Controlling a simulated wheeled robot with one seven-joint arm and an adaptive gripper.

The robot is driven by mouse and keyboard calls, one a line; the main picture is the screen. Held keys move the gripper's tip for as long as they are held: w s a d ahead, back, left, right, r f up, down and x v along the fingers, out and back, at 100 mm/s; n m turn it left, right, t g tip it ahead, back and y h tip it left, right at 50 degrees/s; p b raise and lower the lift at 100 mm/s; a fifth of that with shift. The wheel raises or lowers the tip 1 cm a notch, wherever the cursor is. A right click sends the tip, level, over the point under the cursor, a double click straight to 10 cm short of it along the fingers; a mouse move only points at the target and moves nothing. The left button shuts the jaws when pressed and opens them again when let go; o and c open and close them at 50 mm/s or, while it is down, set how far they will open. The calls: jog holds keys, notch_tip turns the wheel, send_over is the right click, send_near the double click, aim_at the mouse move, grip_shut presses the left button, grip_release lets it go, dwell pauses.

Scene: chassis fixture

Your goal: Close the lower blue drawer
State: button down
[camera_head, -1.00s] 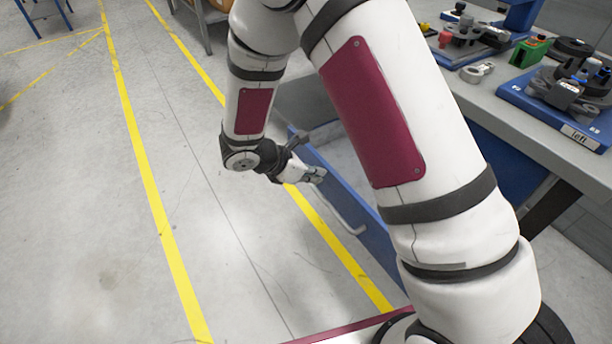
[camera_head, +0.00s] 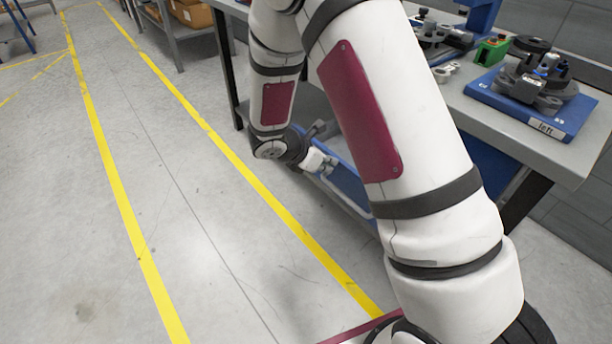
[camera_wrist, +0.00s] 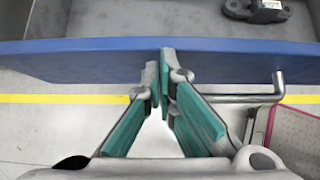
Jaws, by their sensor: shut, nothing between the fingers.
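The lower blue drawer (camera_head: 347,184) stands partly open under the workbench, mostly behind my arm in the head view. In the wrist view its blue front (camera_wrist: 80,62) spans the picture, with the grey drawer inside beyond it. A silver bar handle (camera_wrist: 245,97) runs along the front on the right. My gripper (camera_wrist: 168,68) is shut and empty, its fingertips at the blue front beside the handle. In the head view my gripper (camera_head: 328,166) is at the drawer's front; contact cannot be told for certain.
A dark part (camera_wrist: 258,10) lies inside the drawer. Open floor with yellow lines (camera_head: 225,150) lies left.

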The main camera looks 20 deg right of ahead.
jog(key=w+d, duration=0.2)
jog(key=d, duration=0.5)
jog(key=w+d, duration=0.2)
jog(key=d, duration=0.5)
jog(key=shift+w+d+b, duration=0.2)
jog(key=shift+w+b, duration=0.15)
jog(key=shift+b, duration=0.1)
